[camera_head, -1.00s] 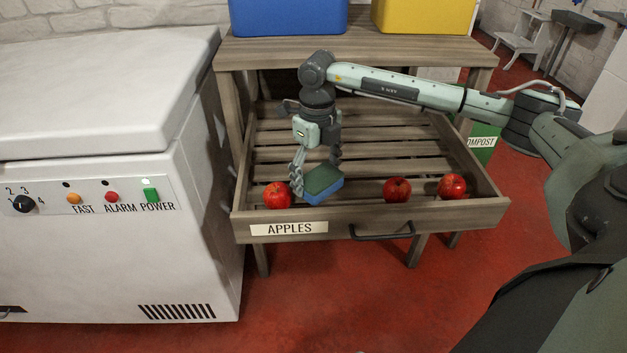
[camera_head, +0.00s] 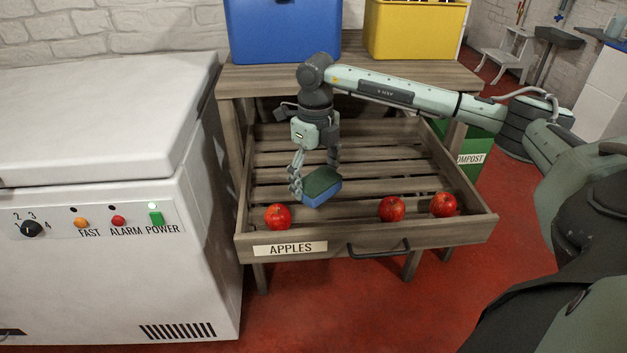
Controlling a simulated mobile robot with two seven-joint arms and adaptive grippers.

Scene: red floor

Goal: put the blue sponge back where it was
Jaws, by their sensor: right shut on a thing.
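A blue sponge (camera_head: 321,190) with a dark green top is held by my right gripper (camera_head: 314,177). The gripper points down, with its fingers shut on the sponge. The sponge is tilted and hangs over the open slatted drawer (camera_head: 290,233) labelled "APPLES", near its front left. I cannot tell whether the sponge touches the slats. My left gripper is not in view.
Red apples lie along the drawer's front: one at left (camera_head: 278,216), one right of centre (camera_head: 391,208), one at right (camera_head: 443,204). A white chest freezer (camera_head: 100,260) stands left. Blue (camera_head: 282,30) and yellow (camera_head: 413,30) crates stand on the tabletop. A green compost bin (camera_head: 478,150) stands behind right.

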